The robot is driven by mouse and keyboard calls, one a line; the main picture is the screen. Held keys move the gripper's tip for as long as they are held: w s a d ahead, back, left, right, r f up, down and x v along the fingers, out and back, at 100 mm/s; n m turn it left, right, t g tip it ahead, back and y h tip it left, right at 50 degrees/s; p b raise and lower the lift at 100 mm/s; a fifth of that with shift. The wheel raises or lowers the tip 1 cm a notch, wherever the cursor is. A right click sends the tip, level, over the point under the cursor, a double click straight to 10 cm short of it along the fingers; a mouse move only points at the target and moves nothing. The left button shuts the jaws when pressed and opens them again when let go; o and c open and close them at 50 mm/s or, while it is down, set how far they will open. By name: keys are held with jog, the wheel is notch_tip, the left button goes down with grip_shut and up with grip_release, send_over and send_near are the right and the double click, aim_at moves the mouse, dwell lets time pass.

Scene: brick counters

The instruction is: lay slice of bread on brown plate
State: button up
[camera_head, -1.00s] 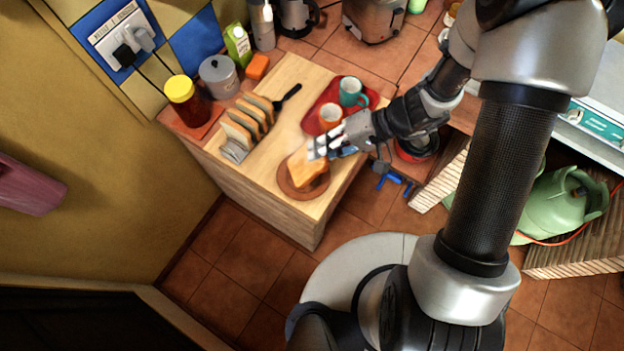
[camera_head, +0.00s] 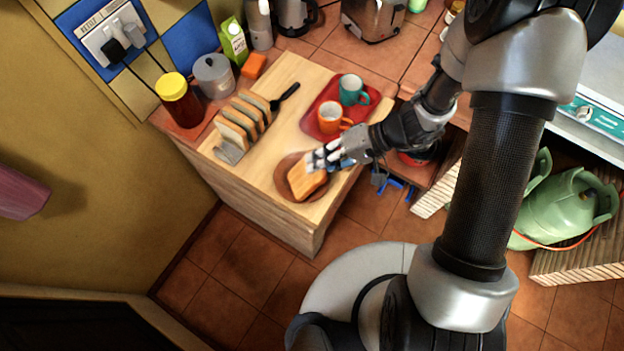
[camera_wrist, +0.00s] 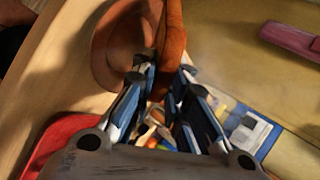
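A golden-brown slice of bread (camera_head: 307,181) is at the brown plate (camera_head: 283,184) near the front corner of the wooden counter top. My gripper (camera_head: 318,160) is at the slice's upper right edge. In the wrist view the slice (camera_wrist: 174,38) is seen nearly edge-on between the fingertips (camera_wrist: 166,72), which close on it. The round plate (camera_wrist: 104,48) shows beside and behind it. The slice looks tilted rather than flat, and I cannot tell whether its lower edge touches the plate. It covers part of the plate.
A rack (camera_head: 228,151) with several bread slices stands left of the plate. A red tray (camera_head: 309,122) with an orange mug (camera_head: 329,117) and a teal mug (camera_head: 352,91) is behind my gripper. A black-handled utensil (camera_head: 287,96) lies near the rack. Bare wood lies between rack and plate.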

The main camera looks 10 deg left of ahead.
jog(key=shift+o, duration=1.1)
jog(key=p+v, duration=0.3)
jog(key=v, duration=0.5)
notch_tip(320, 180, up, 8)
jog(key=d+p, duration=0.2)
jog(key=p, duration=0.3)
jog(key=shift+w+d, duration=0.15)
jog(key=shift+w, duration=0.1)
